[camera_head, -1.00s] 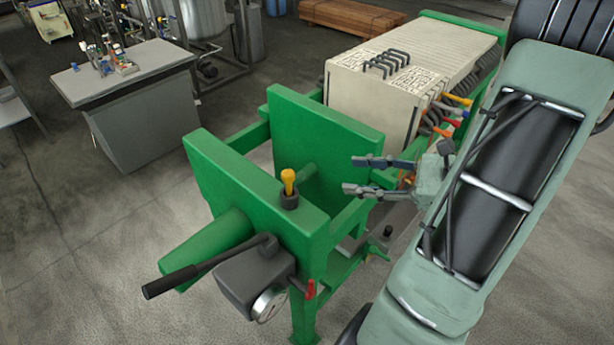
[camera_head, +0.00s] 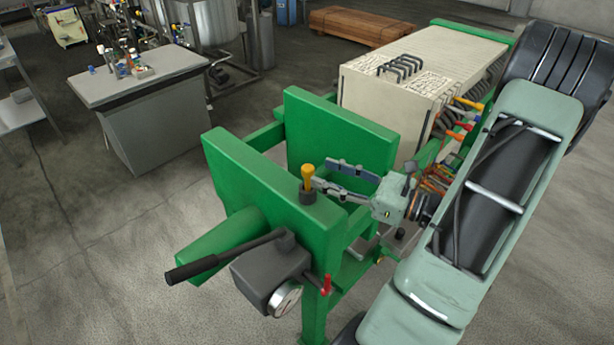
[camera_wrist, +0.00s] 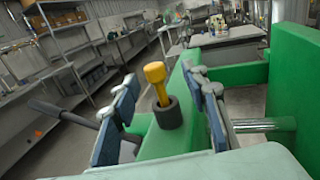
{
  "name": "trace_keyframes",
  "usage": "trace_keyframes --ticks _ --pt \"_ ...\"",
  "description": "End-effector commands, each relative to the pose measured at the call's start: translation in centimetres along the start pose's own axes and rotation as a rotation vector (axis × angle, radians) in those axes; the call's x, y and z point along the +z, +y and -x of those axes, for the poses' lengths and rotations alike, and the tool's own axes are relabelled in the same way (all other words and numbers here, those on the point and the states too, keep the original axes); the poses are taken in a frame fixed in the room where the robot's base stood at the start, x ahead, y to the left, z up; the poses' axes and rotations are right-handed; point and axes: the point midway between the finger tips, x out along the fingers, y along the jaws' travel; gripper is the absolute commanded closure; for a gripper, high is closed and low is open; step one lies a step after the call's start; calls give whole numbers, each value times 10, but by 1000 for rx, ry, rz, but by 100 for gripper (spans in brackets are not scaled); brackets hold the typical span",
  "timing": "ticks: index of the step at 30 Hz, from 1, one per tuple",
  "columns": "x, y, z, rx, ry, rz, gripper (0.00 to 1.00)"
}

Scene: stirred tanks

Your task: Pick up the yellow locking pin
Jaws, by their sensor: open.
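The yellow locking pin (camera_head: 307,172) stands upright in a dark collar (camera_head: 308,193) on top of the front green plate of the press (camera_head: 262,190). In the wrist view the pin (camera_wrist: 156,80) shows its round head and shaft above the dark collar (camera_wrist: 168,112). My gripper (camera_head: 321,174) is open and comes in from the right, with its fingertips close to the pin. In the wrist view my gripper (camera_wrist: 160,85) has one finger on each side of the pin, with gaps showing. The pin's lower end is hidden in the collar.
A second green plate (camera_head: 338,130) stands close behind the front one. A black lever (camera_head: 225,257) and a gauge (camera_head: 285,299) are at the press's front. The cream plate stack (camera_head: 420,85) is behind. A grey bench (camera_head: 140,90) stands at the left, with open floor between.

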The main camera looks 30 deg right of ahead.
Motion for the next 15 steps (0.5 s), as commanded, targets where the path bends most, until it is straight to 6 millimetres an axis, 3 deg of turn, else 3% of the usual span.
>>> trace_keyframes --ticks 9,15 --pt "6 9 -42 4 -1 -2 59" --pt "4 8 -52 0 1 0 59"
